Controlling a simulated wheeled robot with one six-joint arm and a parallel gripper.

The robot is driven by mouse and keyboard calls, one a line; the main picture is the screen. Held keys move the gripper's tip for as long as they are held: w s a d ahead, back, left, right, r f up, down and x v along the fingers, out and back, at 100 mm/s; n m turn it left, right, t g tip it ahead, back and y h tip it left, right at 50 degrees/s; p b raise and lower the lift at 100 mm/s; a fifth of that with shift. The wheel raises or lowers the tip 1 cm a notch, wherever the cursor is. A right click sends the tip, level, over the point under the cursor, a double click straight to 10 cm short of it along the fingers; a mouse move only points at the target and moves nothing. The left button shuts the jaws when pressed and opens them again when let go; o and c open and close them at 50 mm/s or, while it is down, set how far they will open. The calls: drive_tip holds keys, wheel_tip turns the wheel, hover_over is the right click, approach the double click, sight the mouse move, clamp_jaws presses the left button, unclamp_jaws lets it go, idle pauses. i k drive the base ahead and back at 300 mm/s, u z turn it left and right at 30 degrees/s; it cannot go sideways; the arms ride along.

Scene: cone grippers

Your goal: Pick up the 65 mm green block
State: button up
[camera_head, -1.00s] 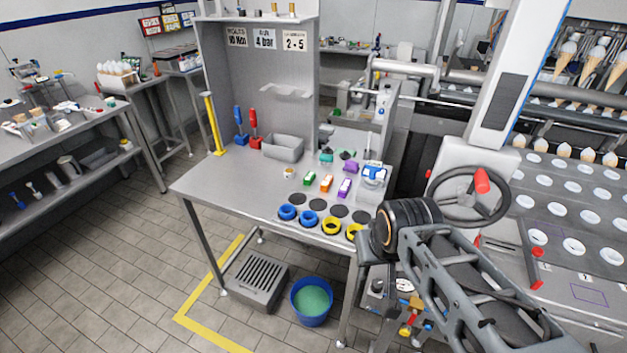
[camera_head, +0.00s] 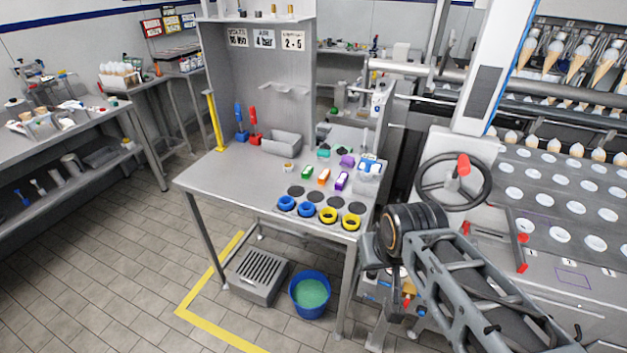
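A small green block (camera_head: 307,172) with a pale top lies on the grey metal table, at the left of a short row with an orange block (camera_head: 324,176) and a purple block (camera_head: 341,181). Its size cannot be read from here. My arm stands in the lower right foreground, to the right of the table. Its lattice link runs up to a thick dark joint near the table's right front corner. I cannot make out my gripper's fingers; nothing shows near the green block.
Blue rings (camera_head: 287,203) and yellow rings (camera_head: 351,222) line the table's (camera_head: 225,177) front right edge. A grey bin (camera_head: 281,145) and red and blue upright tools stand behind. A blue bucket (camera_head: 310,295) is on the floor. A machine with a handwheel (camera_head: 453,183) stands right.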

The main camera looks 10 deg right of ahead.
sight(306, 174)
drive_tip(key=k, duration=1)
drive_tip(key=u, duration=0.85)
drive_tip(key=i, duration=0.95)
drive_tip(key=u, duration=0.5)
drive_tip(key=i, duration=0.9)
drive_tip(key=z, duration=1.05)
drive_tip(key=i, duration=0.9)
drive_tip(key=z, duration=0.85)
